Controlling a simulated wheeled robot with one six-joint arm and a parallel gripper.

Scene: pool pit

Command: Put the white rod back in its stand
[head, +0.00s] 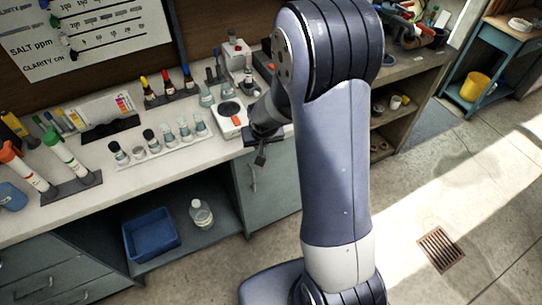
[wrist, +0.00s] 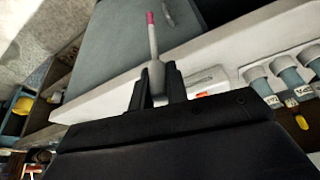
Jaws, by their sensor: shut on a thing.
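My gripper (wrist: 157,88) is shut on a slim white rod (wrist: 153,40) with a pink tip and a wider grey-white part between the fingers. The rod points away from the wrist camera, tilted slightly. In the head view my gripper (head: 261,153) is at the front edge of the bench, beside the white device with an orange button (head: 231,121). The rod is not clear there. A small white upright holder (head: 236,46) stands at the back of the bench; I cannot tell whether it is the rod's stand.
A white rack of capped vials (head: 160,147) stands left of the device. Reagent tubes (head: 65,155) stand at left. A blue bin (head: 150,234) is on the lower shelf. My arm hides the bench's right part.

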